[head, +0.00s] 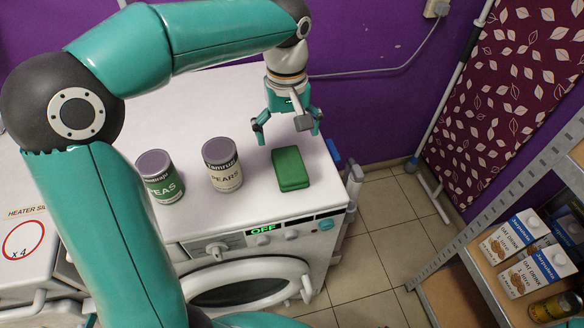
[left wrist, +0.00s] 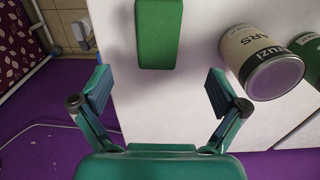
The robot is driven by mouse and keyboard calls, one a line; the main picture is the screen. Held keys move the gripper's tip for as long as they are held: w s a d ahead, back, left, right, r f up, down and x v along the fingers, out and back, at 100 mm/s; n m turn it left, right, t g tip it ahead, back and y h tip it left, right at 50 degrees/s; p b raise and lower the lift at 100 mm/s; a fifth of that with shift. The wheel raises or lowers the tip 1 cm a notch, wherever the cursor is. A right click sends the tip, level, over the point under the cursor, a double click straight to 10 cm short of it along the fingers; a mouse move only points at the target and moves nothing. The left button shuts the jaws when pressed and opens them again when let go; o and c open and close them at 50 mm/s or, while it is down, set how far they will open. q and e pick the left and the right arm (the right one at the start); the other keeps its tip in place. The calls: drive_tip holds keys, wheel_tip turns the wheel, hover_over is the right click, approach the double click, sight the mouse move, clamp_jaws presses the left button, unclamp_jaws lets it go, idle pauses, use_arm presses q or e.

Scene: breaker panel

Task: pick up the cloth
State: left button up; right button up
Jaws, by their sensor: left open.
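The cloth (head: 290,168) is a folded green block lying flat on top of the white washing machine, near its right front corner. In the left wrist view the cloth (left wrist: 159,33) shows at the top, ahead of the fingers and between their lines. My left gripper (head: 287,127) is open and empty above the machine top, behind the cloth. Its two fingers also show wide apart in the left wrist view (left wrist: 153,92). Nothing touches the cloth. My right gripper is not in view.
A pears can (head: 223,165) stands left of the cloth, and a peas can (head: 160,178) stands further left. The washing machine (head: 255,205) ends just right of the cloth. A shelf with oat drink cartons (head: 535,272) is at the right. The purple wall is behind.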

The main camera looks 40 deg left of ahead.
sight(290, 163)
use_arm(q)
wheel_tip(290, 163, down, 10)
drive_tip(key=shift+w+d+r, duration=0.1)
drive_tip(key=shift+d, duration=0.05)
idle(0.4)
drive_tip(key=shift+c, duration=0.2)
drive_tip(key=c, duration=1.2)
drive_tip(key=shift+r, duration=0.1)
